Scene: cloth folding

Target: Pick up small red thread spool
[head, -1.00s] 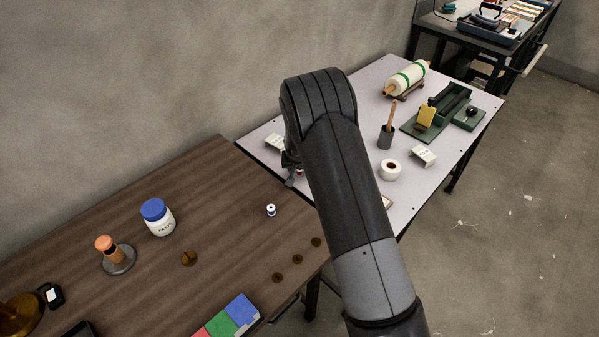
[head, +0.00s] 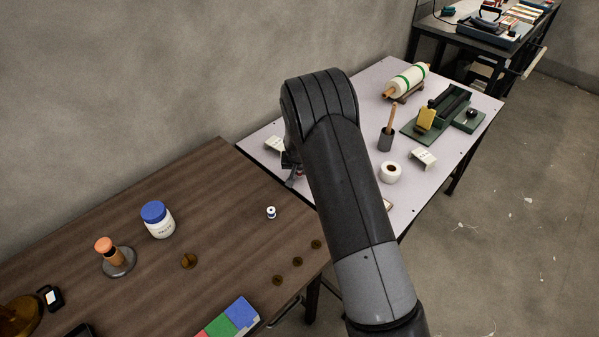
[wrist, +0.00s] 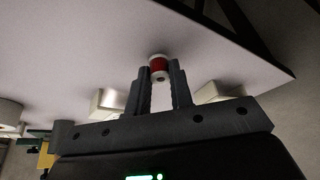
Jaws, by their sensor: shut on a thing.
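The small red thread spool (wrist: 158,67), red with pale ends, is between the two fingertips of my gripper (wrist: 160,78) in the wrist view. The fingers are shut on it from both sides. The pale table top (wrist: 75,50) is close by; I cannot tell whether the spool touches it. In the head view my gripper (head: 291,174) shows only in part at the left edge of the pale table, mostly hidden behind my arm.
On the pale table are a white roll (head: 391,172), a dark cup with a wooden handle (head: 386,138), small white card stands (head: 423,158) and a green-based device (head: 437,115). The brown table (head: 215,190) holds a blue-and-white spool (head: 271,212) and a blue-lidded jar (head: 158,219).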

